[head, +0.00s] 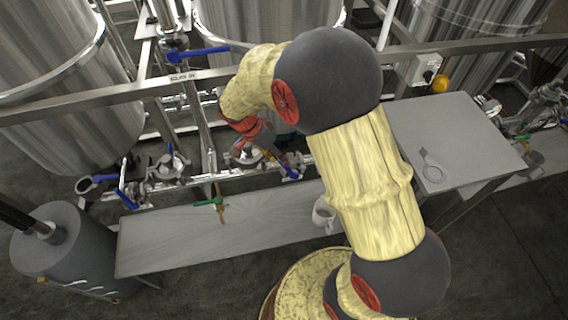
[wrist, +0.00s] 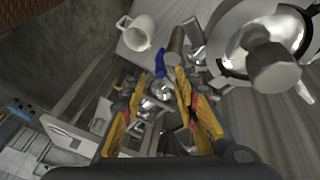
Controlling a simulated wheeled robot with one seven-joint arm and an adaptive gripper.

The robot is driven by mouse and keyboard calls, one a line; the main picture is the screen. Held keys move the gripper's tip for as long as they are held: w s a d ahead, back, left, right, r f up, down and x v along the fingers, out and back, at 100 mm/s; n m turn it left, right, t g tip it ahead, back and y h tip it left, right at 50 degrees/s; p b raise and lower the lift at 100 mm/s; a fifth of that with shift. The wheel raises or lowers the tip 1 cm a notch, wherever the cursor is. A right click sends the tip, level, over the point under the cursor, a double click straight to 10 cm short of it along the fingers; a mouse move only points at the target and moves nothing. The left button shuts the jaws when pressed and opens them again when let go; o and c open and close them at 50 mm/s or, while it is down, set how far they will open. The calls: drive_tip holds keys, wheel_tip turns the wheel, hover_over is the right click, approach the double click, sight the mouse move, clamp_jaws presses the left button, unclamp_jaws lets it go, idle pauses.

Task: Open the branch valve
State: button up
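Several valves show on the pipework, and I cannot tell for certain which is the branch valve. A blue valve handle (head: 291,173) is just beyond my gripper (head: 272,154) in the head view. In the wrist view a blue handle (wrist: 160,63) shows ahead, close to the fingertips, beside a steel pipe fitting. My gripper (wrist: 157,84) has its orange-yellow fingers apart with no object clearly held between them. My arm hides part of the pipework in the head view.
Other handles are a long blue one (head: 200,53), a blue one at left (head: 127,198) and a green one (head: 208,201). A white mug (head: 323,214) stands on the low bench (head: 165,243). Steel tanks (head: 50,90) rise behind. A side table (head: 450,125) holds a grey ring-shaped tool (head: 431,168).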

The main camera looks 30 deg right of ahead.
drive_tip(key=shift+v, duration=1.55)
drive_tip(key=shift+c, duration=0.2)
drive_tip(key=shift+d, duration=0.15)
drive_tip(key=shift+c, duration=0.6)
drive_tip(key=s+d+m, duration=0.1)
drive_tip(key=d, duration=0.2)
drive_tip(key=d+m+g+p, duration=0.1)
drive_tip(key=d, duration=0.3)
drive_tip(key=s+d+r+m+y+p, duration=0.1)
drive_tip(key=d, duration=0.3)
drive_tip(key=shift+s+m+g, duration=0.3)
drive_tip(key=c, duration=0.5)
drive_tip(key=s+d+m+y, duration=0.1)
drive_tip(key=d, duration=0.1)
drive_tip(key=s+d+m+y+p, duration=0.1)
drive_tip(key=d, duration=0.1)
drive_tip(key=s+d+r+m+y+p, duration=0.1)
drive_tip(key=d, duration=0.1)
drive_tip(key=shift+d+y, duration=0.15)
drive_tip(key=shift+y, duration=0.15)
clamp_jaws()
drive_tip(key=n+t+y+b, duration=0.2)
drive_tip(key=y+b, duration=0.2)
drive_tip(key=b, duration=0.1)
hover_over(291, 171)
drive_tip(key=d, duration=0.2)
drive_tip(key=shift+w+f, duration=0.15)
drive_tip(key=shift+f, duration=4.1)
